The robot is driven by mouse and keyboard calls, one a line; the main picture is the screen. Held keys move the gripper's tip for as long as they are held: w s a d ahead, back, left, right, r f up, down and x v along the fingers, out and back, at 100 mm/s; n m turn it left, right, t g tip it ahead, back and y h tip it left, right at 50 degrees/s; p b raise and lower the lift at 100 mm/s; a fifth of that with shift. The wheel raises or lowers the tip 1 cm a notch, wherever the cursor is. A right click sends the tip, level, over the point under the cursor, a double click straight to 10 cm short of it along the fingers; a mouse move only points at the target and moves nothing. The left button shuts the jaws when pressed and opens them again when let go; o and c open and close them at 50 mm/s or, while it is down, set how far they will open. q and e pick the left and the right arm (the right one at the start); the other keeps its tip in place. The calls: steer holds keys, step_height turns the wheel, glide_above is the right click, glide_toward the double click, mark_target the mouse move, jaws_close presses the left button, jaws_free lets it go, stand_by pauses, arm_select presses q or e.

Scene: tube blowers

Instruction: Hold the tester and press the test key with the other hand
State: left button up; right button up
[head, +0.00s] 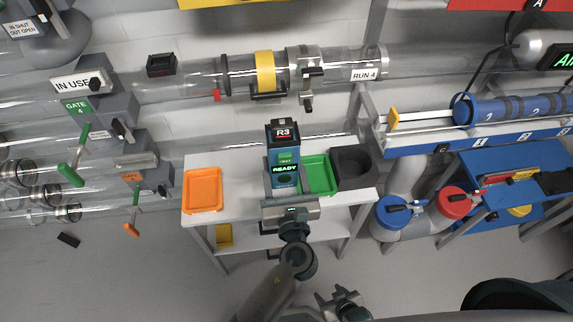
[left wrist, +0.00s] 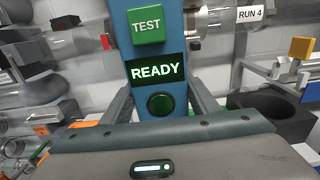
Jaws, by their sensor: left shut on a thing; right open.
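The tester (head: 284,150) is a blue upright device with a dark R3 top. It stands over the white table, between the two trays. Its green TEST key (left wrist: 146,26) shows at the top of the left wrist view, above a dark screen (left wrist: 156,72) reading READY. A dark green round part (left wrist: 160,104) is below the screen. My left gripper (head: 285,191) is shut on the tester, with a finger on each side in the left wrist view (left wrist: 163,96). My right gripper (head: 342,299) is open and empty at the bottom of the head view, below and apart from the tester.
An orange tray (head: 202,190) is left of the tester; a green tray (head: 322,175) is close on its right. A dark round holder (head: 353,167) is at the table's right end. Tubes run behind. A blue bench (head: 490,172) stands at right.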

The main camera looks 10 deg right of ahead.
arm_select(q)
steer(key=w+a+p, duration=0.2)
steer(key=w+a, duration=0.1)
steer(key=a, duration=0.3)
steer(key=shift+w, duration=0.35)
stand_by(1.3)
steer(key=shift+a, duration=0.1)
steer(key=shift+f+b, duration=4)
steer(key=shift+f, duration=1.25)
stand_by(0.4)
